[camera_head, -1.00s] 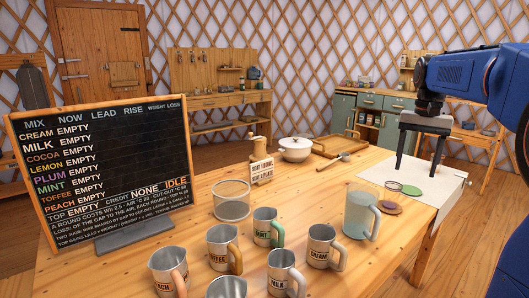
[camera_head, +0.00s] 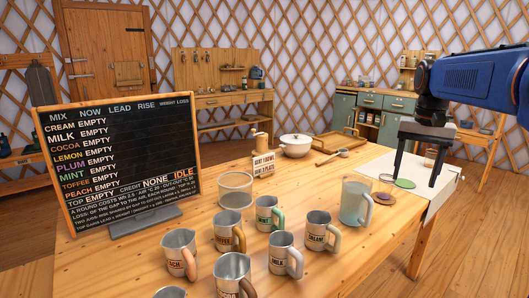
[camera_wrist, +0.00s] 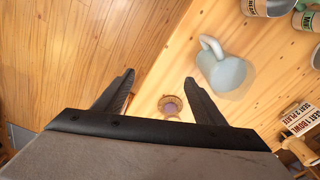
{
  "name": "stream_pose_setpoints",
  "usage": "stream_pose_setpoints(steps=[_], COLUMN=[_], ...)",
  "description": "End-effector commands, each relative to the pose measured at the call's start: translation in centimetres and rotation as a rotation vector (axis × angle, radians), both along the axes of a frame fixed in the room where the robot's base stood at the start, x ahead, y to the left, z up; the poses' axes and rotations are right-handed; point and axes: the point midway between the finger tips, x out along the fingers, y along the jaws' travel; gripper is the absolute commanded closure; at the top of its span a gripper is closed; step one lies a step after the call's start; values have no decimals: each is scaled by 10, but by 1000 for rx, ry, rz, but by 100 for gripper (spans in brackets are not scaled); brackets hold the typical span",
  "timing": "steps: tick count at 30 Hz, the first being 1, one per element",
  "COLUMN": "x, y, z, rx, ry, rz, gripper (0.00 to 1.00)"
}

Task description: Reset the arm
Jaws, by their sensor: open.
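My gripper (camera_head: 422,163) is open and empty, with its two dark fingers pointing down above the right end of the wooden table (camera_head: 310,245). A glass jug (camera_head: 355,201) with pale contents stands left of my gripper in the head view. The jug also shows in the wrist view (camera_wrist: 225,75).
Several labelled mugs, including the mint mug (camera_head: 267,213) and milk mug (camera_head: 281,254), stand at the table's front. A menu board (camera_head: 120,150) stands left. A clear round container (camera_head: 235,190), white lidded pot (camera_head: 295,146) and wooden tray (camera_head: 338,144) are farther back. Wooden floor lies right of the table.

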Motion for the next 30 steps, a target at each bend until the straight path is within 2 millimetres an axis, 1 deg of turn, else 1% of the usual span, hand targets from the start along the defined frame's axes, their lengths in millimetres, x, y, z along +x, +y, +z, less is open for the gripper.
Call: stream_pose_setpoints(steps=[1, 5, 8, 14, 21, 27, 30], x=[-8, -31, -55, -106, -165, -212, -232], y=[6, 22, 38, 66, 93, 110, 115], z=[-1, -9, -18, -44, -86, -128, -148], rx=[-3, -12, -21, -41, -65, -85, -95], ry=[-9, -38, -68, -131, -207, -270, -299], rz=[14, 58, 105, 202, 318, 413, 453], gripper=[36, 36, 36, 36, 36, 36, 36])
